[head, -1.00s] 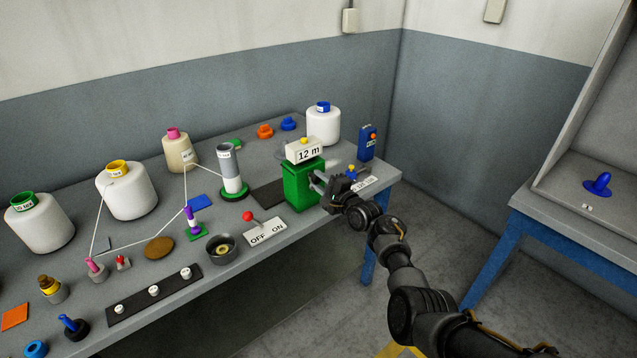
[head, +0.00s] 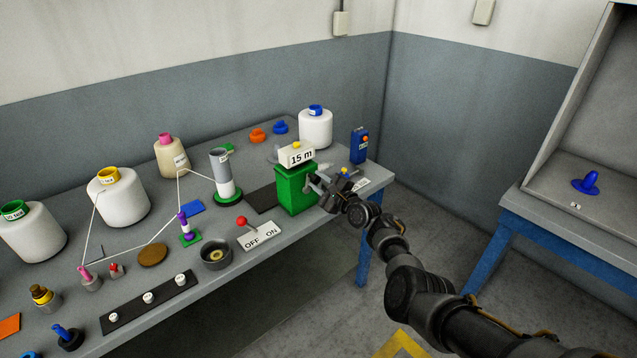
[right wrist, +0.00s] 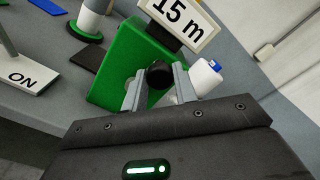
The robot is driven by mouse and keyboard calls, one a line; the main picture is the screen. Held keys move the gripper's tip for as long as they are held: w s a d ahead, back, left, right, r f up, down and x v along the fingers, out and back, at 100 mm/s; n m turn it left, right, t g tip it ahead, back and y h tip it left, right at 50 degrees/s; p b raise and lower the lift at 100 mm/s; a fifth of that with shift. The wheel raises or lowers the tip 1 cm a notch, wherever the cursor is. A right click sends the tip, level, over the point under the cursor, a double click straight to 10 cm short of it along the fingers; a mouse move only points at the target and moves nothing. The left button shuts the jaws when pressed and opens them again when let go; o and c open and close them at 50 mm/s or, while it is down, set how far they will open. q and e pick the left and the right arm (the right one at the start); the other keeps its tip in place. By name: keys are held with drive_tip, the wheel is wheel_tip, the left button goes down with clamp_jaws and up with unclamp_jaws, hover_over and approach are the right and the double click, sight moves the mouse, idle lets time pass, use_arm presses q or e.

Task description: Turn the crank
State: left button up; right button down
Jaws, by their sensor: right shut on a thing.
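The green winder box (head: 294,188) stands near the right end of the table, with a white sign (head: 297,156) on top reading "15 m". The crank is on the side of the box towards my right arm; its dark round knob (right wrist: 159,75) shows in the right wrist view. My right gripper (head: 322,186) is at that side of the box. In the right wrist view its two fingers (right wrist: 158,88) are shut on the crank knob, one on each side of it. The crank's arm is mostly hidden behind the knob and fingers. My left gripper is not in view.
A white lever plate (head: 262,235) marked OFF and ON, with a red-knobbed lever, lies left of the box. A grey tube (head: 223,172) and a white cone (head: 315,128) stand close by. A blue box (head: 359,146) stands at the table's right end.

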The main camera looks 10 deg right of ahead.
drive_tip(key=c, duration=1.1)
unclamp_jaws()
drive_tip(key=shift+s+d+p, duration=0.25)
drive_tip(key=shift+s+p, duration=0.1)
drive_tip(key=shift+s, duration=0.05)
drive_tip(key=p+v, duration=0.1)
drive_tip(key=v, duration=0.9)
